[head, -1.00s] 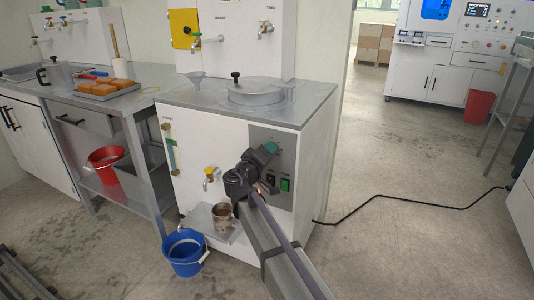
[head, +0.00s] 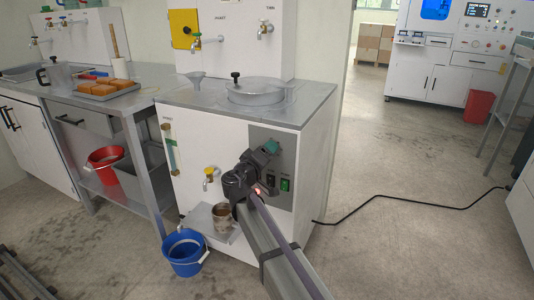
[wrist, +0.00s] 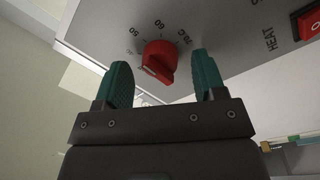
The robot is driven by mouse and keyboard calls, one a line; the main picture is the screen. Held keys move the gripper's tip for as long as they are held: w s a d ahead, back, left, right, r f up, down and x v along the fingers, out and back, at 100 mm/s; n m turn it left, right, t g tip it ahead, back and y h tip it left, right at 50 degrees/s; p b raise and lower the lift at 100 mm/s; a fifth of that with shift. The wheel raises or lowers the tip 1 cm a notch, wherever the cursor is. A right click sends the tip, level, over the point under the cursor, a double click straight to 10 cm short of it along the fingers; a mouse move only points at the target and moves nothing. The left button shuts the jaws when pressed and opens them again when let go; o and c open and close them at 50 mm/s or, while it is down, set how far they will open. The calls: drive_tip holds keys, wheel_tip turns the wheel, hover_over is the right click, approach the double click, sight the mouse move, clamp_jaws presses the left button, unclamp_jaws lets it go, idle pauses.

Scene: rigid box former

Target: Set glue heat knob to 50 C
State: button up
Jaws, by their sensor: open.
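The red glue heat knob (wrist: 160,62) is on the grey control panel in the wrist view. Printed marks reading 50 and 60, and a further mark ending in C, run around its far side. A raised grip crosses the knob; I cannot tell for sure which mark it indicates. My gripper (wrist: 161,76) is open, with one green finger on each side of the knob and gaps visible between. In the head view my gripper (head: 270,149) is at the upper part of the glue unit's panel (head: 285,137) and hides the knob.
A red switch (wrist: 309,22) beside the word HEAT is right of the knob. In the head view a green switch (head: 285,184) sits low on the panel. A yellow-handled tap (head: 209,174), a metal cup (head: 222,216) and a blue bucket (head: 185,252) are to the left.

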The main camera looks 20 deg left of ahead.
drive_tip(key=s+a, duration=0.1)
drive_tip(key=s, duration=0.9)
drive_tip(key=shift+a+f, duration=0.25)
drive_tip(key=shift+a, duration=0.1)
